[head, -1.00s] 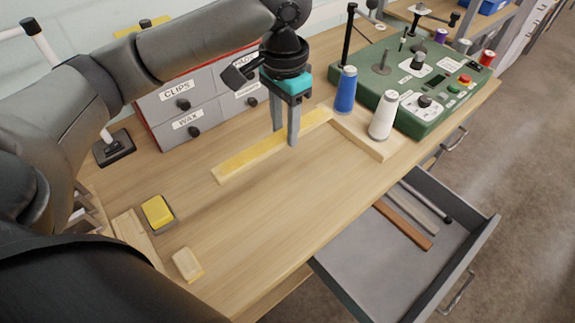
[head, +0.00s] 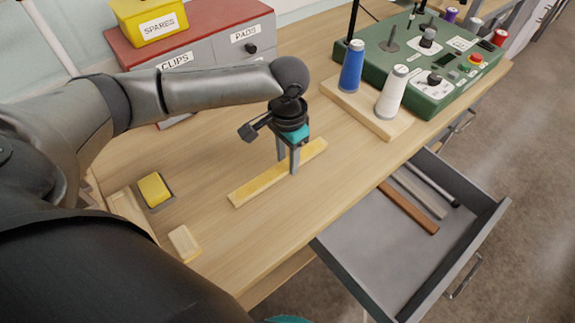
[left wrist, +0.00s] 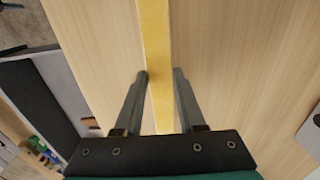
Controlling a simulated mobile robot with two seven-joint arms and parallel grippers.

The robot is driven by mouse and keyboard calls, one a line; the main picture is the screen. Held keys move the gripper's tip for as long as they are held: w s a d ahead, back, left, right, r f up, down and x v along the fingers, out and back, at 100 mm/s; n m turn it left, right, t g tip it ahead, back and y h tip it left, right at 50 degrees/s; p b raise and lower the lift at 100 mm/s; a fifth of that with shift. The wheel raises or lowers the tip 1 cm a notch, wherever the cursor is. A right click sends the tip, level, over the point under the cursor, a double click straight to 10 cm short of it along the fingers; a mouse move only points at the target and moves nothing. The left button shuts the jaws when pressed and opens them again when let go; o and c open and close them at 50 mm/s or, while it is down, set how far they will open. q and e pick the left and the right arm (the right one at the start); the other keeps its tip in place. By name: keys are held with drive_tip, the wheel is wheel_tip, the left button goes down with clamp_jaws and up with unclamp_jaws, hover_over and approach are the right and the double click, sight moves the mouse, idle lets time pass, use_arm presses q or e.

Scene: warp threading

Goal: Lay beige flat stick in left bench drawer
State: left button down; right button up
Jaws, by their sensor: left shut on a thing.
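The beige flat stick (head: 256,186) is a long yellowish strip over the middle of the bench top. My left gripper (head: 287,167) points down and is shut on the stick, with one finger on each side of it. In the left wrist view the stick (left wrist: 157,60) runs between the two fingers (left wrist: 161,75). I cannot tell whether it touches the bench or is just above it. The left bench drawer (head: 365,255) is pulled open at the bench front, right of the gripper. My right gripper's fingers are not seen.
The drawer holds a brown strip (head: 408,208), a grey strip (head: 420,194) and a dark rod (head: 433,178); its near-left floor is bare. Blue (head: 352,66) and white (head: 391,92) spools stand on a wooden base behind. A yellow block (head: 154,190) lies at left.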

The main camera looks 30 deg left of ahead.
use_arm(q)
wheel_tip(320, 180, down, 2)
drive_tip(key=shift+f, duration=0.25)
drive_tip(key=shift+f, duration=0.1)
drive_tip(key=c, duration=0.5)
unclamp_jaws()
